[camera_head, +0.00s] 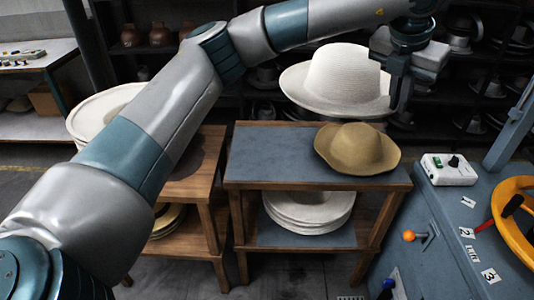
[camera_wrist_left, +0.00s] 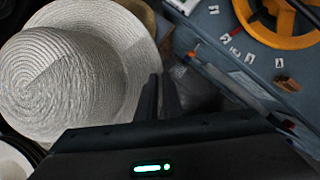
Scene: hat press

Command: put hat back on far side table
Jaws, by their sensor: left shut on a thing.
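A white woven hat (camera_head: 338,80) is held in the air above the back edge of the middle table (camera_head: 265,160). My left gripper (camera_head: 398,92) is shut on the right side of its brim. In the left wrist view the hat (camera_wrist_left: 70,75) fills the left part, with the dark fingers (camera_wrist_left: 158,98) at its brim. A tan hat (camera_head: 357,150) lies on the right of the middle table's grey top, below the held hat. The left wooden table (camera_head: 205,165) is partly hidden by my left arm; another white hat (camera_head: 92,108) shows behind the arm there.
The grey top's left half is bare. Stacked white hats (camera_head: 308,210) sit on the lower shelf. A blue machine (camera_head: 425,215) with a yellow wheel (camera_head: 510,225) and a white switch box (camera_head: 448,169) stands at right. Dark shelves with hats and pots line the back.

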